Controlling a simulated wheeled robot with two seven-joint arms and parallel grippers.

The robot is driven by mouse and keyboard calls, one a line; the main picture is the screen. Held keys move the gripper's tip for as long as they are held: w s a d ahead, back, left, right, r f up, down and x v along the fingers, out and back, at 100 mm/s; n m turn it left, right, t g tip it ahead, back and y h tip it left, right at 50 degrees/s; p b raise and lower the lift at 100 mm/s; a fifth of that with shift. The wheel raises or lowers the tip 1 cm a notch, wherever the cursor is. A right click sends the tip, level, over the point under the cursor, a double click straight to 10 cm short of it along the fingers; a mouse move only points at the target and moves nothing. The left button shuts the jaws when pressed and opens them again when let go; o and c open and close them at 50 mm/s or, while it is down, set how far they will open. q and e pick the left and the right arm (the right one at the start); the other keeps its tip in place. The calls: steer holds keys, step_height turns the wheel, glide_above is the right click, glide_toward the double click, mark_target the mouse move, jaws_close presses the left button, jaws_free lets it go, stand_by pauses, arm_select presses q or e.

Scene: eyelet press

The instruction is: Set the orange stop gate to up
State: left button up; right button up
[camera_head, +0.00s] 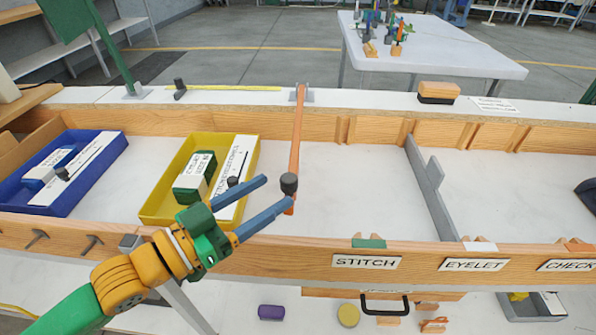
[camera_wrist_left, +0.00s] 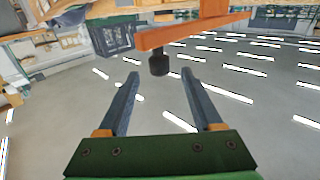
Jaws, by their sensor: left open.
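The orange stop gate (camera_head: 296,140) is a long bar. It runs from a grey hinge bracket (camera_head: 302,95) on the back ledge forward across the white channel, lying down rather than standing up. A dark knob (camera_head: 289,183) sits near its free front end. My left gripper (camera_head: 278,193) is open, with its blue fingers pointing at the knob from the front left. In the left wrist view the gate's bar (camera_wrist_left: 195,31) crosses above the fingertips, and its knob (camera_wrist_left: 158,63) hangs just beyond the gap between the open fingers (camera_wrist_left: 160,74). I cannot tell whether they touch. My right gripper is not in view.
A yellow tray (camera_head: 150,215) and a blue tray (camera_head: 105,165) stand in the channel to the left. A grey divider (camera_head: 430,185) crosses it to the right. The front wooden rail (camera_head: 310,250) carries labels. A brush-like block (camera_head: 438,91) lies on the back ledge.

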mark_target(282, 186)
arm_select(q)
steer(key=x, duration=0.5)
steer(key=shift+d+p, duration=0.15)
steer(key=shift+p, duration=0.15)
steer(key=shift+f, duration=0.1)
jaws_close()
stand_by(0.9)
